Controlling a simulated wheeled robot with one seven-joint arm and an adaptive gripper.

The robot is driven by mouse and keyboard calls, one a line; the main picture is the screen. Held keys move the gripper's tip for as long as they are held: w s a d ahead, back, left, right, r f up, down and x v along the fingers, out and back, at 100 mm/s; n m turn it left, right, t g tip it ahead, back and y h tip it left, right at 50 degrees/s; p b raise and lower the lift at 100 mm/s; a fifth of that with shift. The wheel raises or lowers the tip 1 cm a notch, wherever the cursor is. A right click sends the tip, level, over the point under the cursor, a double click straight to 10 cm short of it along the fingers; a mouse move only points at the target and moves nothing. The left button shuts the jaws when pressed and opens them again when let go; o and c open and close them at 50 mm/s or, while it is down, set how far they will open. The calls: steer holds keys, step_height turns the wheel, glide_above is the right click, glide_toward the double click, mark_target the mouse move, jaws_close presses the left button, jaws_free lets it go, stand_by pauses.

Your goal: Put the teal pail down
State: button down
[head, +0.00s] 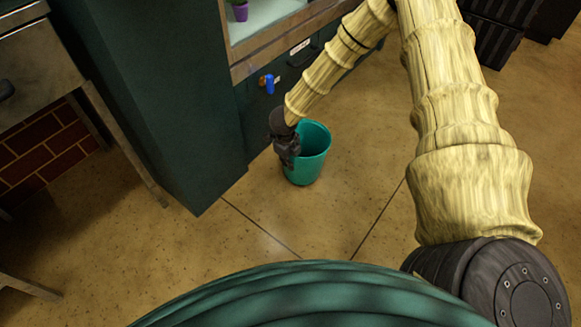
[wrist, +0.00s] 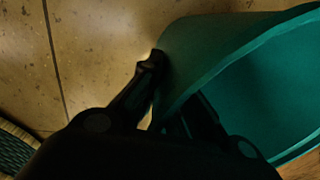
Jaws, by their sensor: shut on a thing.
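The teal pail (head: 309,165) is upright, low over or on the tan floor in front of the dark green cabinet; I cannot tell whether its base touches the floor. My gripper (head: 289,154) is at the left side of its rim, shut on the pail wall. In the wrist view, the teal pail (wrist: 235,60) fills the right side, and my gripper (wrist: 168,95) has one finger outside the wall and one inside. The pail looks empty in the part that shows. Its underside is hidden.
The dark green cabinet (head: 165,100) stands left of the pail, with a blue item (head: 269,83) on its front. A metal table (head: 40,60) is at the far left. Dark crates (head: 497,35) are at the top right. Open floor (head: 350,210) lies right of and in front of the pail.

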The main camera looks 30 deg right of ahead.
steer(key=shift+w+d, duration=0.2)
steer(key=shift+d, duration=0.05)
steer(key=f+b, duration=0.3)
steer(key=shift+w+d+f, duration=0.15)
steer(key=shift+d+f, duration=0.1)
steer(key=shift+f, duration=0.1)
steer(key=c, duration=1.6)
jaws_free()
steer(key=r+p, duration=0.2)
steer(key=r, duration=0.2)
steer(key=a+r+p, duration=0.1)
steer(key=r, duration=0.3)
steer(key=r+p, duration=0.2)
steer(key=r, duration=0.2)
steer(key=shift+s+a+p, duration=0.15)
steer(key=shift+s+p, duration=0.1)
steer(key=shift+p, duration=0.05)
